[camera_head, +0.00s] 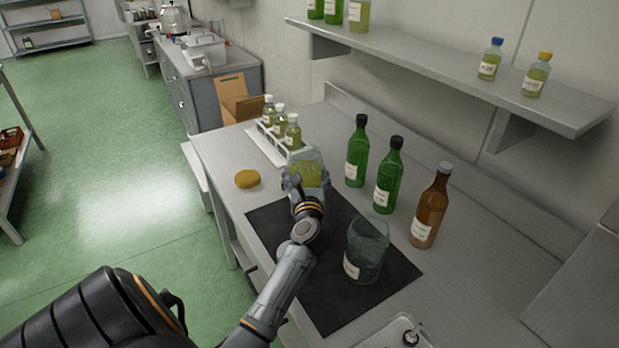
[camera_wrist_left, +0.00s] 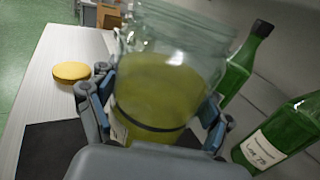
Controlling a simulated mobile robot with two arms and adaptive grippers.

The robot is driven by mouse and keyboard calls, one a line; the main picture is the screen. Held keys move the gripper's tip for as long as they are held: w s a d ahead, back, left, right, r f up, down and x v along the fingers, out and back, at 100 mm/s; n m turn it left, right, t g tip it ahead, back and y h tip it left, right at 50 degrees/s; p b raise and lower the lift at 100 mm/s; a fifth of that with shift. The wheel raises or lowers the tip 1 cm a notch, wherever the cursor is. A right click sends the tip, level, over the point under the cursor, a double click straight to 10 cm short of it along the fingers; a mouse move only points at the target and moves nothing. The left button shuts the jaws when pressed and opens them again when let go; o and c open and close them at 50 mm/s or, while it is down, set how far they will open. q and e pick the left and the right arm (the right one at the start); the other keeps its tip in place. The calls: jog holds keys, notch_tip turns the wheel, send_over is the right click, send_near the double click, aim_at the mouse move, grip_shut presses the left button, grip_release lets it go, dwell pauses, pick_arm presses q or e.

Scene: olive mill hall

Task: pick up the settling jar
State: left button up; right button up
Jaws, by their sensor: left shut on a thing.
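The settling jar (camera_head: 308,172) is a clear glass jar with yellow-green liquid, at the far end of the black mat (camera_head: 270,232). My left gripper (camera_head: 297,185) is shut on it, and its own fingers and wrist hide part of the jar in the head view. In the left wrist view, the jar (camera_wrist_left: 165,80) stands between the two fingers of the left gripper (camera_wrist_left: 155,118), with a dark band across its front. I cannot tell whether its base touches the mat. My right gripper is not in view.
An empty glass jar (camera_head: 367,252) stands on the mat, nearer me. Green bottles (camera_head: 357,152) (camera_head: 388,178) and a brown bottle (camera_head: 429,208) stand to the right. A yellow lid (camera_head: 247,179) lies left, and a rack of small bottles (camera_head: 268,145) stands behind. A shelf (camera_head: 450,75) overhangs.

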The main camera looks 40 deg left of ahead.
aim_at(296, 171)
pick_arm(q)
jog(key=s+r, duration=0.1)
jog(key=r, duration=0.1)
jog(key=s+r, duration=0.2)
jog(key=shift+a+p, duration=0.1)
jog(key=shift+p, duration=0.25)
jog(key=s+r, duration=0.4)
jog(key=s, duration=0.5)
jog(key=shift+a, duration=0.25)
jog(key=shift+s+r, duration=0.15)
dwell(0.4)
